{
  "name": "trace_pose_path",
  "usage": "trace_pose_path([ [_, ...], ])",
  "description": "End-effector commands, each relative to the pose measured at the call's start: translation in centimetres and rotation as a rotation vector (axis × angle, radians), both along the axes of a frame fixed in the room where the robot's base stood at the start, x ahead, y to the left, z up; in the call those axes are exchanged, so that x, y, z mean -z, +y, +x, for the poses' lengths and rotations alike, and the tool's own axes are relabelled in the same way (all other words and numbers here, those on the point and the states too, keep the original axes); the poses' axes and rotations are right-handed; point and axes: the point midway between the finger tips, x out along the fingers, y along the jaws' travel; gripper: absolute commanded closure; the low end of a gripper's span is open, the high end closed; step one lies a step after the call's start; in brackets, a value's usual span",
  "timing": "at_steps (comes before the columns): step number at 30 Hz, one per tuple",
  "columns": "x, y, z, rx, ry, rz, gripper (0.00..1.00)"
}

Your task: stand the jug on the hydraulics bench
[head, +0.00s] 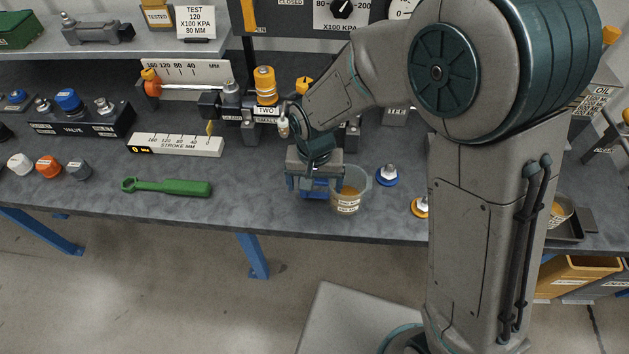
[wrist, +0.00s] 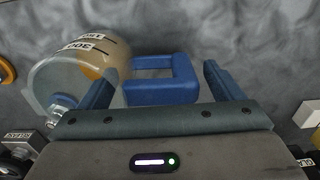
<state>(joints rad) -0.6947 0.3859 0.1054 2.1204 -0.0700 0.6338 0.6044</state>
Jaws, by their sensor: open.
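The jug (head: 350,192) is clear, with a pale label and amber liquid inside. In the head view it looks upright on the grey hydraulics bench (head: 270,211), near the front edge. Its blue handle (wrist: 150,95) points toward my gripper. My gripper (head: 314,187) is open at the jug's left side. In the wrist view the handle lies between the two spread fingers of my gripper (wrist: 160,78), with a wider gap on the right. The jug's clear body (wrist: 75,75) is at the left, partly behind the left finger.
A green wrench (head: 168,187) lies to the left on the bench. A blue-ringed fitting (head: 387,177) and an orange-ringed one (head: 420,207) stand right of the jug. A cylinder with an orange knob (head: 265,86) is behind. Another cup (head: 559,211) sits far right.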

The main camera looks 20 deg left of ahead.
Motion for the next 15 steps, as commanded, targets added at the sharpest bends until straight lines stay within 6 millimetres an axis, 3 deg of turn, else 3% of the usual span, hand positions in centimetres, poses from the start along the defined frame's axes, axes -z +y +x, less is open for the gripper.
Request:
trace_pose_path([
  [5, -1.6, 0.1, 0.1, 0.000, -0.004, 0.004, 0.13],
  [15, -8.8, 0.1, 0.0, 0.000, -0.004, 0.004, 0.13],
])
